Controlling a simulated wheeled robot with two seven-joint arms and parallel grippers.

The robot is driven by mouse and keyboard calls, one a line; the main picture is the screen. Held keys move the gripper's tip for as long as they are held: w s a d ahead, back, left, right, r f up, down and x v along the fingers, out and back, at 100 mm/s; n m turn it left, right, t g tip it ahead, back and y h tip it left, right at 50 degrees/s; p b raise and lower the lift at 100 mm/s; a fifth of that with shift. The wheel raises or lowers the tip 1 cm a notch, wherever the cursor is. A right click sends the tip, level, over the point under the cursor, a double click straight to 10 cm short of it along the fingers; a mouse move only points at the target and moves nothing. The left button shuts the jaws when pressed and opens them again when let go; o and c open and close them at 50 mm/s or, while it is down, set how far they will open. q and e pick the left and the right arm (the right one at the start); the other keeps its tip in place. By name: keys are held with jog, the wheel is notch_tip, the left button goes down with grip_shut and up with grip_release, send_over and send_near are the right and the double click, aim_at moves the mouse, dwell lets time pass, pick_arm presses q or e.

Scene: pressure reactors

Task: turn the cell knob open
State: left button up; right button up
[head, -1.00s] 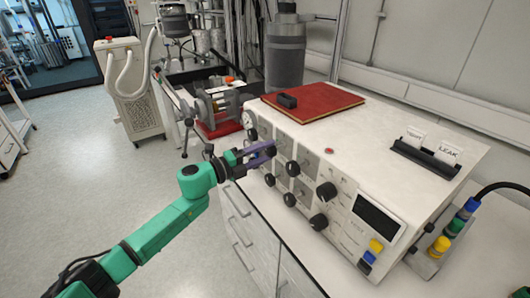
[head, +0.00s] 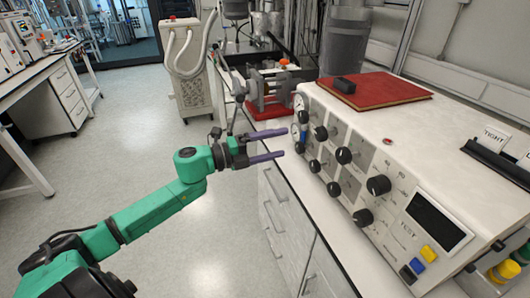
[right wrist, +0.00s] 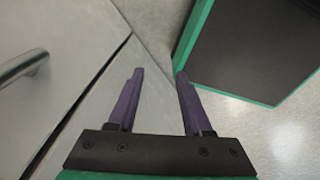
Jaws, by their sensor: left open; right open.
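The white instrument box (head: 455,150) on the bench has a front panel with several black knobs, one large (head: 378,186) and one lower (head: 363,217). Smaller knobs (head: 343,156) sit further left. I cannot read their labels, so I cannot tell which is the cell knob. My left gripper (head: 285,142) is open and empty, its purple fingers pointing right at the panel's left end, apparently short of the knobs. My right gripper (right wrist: 160,73) shows only in the right wrist view, open and empty beside grey cabinet fronts.
A red board (head: 385,92) with a small black block lies on the box. A black display (head: 436,221) and a yellow button (head: 429,254) are at its right. Drawers with handles (head: 270,215) are below the bench. The floor at left is clear.

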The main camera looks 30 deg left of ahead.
pick_arm(q)
jog(key=shift+v, duration=1.6)
